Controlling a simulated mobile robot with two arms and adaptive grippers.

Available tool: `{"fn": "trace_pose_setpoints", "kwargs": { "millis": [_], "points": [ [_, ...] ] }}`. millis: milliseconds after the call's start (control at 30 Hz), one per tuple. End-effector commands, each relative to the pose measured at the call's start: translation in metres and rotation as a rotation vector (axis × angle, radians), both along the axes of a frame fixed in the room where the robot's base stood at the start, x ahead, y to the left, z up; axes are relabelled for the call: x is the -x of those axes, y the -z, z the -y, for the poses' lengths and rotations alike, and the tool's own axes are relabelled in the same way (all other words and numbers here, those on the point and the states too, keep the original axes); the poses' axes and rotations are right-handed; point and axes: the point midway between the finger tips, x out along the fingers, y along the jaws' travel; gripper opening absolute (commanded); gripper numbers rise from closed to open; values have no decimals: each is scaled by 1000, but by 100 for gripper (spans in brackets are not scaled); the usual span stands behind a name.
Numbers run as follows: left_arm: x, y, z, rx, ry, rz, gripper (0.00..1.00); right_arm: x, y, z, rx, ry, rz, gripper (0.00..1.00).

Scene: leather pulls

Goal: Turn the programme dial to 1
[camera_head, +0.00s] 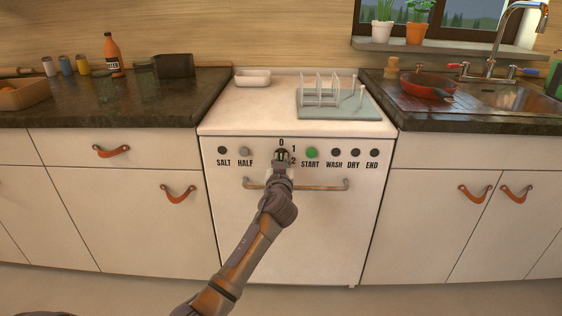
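The programme dial (282,155) is a small dark knob on the upper front of the white dishwasher (300,230). The marks 0, 1 and 2 stand around it, with 0 above, 1 at the upper right and 2 at the right. My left gripper (282,160) is at the dial, in front of it, and covers most of it. The dial's pointer is hidden, so its setting cannot be read. Whether the fingers are closed on the dial is too small to tell. My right gripper is not in view.
The dishwasher handle bar (325,185) runs just below the dial. A green START button (312,152) is close on the right, a grey HALF button (244,152) on the left. A dish rack (322,95) stands on top. Floor in front looks clear.

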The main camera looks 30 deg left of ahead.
Motion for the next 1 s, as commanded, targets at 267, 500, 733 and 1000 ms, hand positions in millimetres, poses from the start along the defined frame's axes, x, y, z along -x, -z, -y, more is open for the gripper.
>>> {"fn": "trace_pose_setpoints", "kwargs": {
  "millis": [267,500,733,1000],
  "points": [
    [0,0,0,-1,0,-1,0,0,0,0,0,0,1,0],
    [0,0,0,-39,0,-25,0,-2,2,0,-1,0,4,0],
    [0,0,0,-157,-1,-98,0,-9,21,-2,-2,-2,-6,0],
    [-1,-1,2,-368,0,-227,0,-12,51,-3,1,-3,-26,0]
  ]
}}
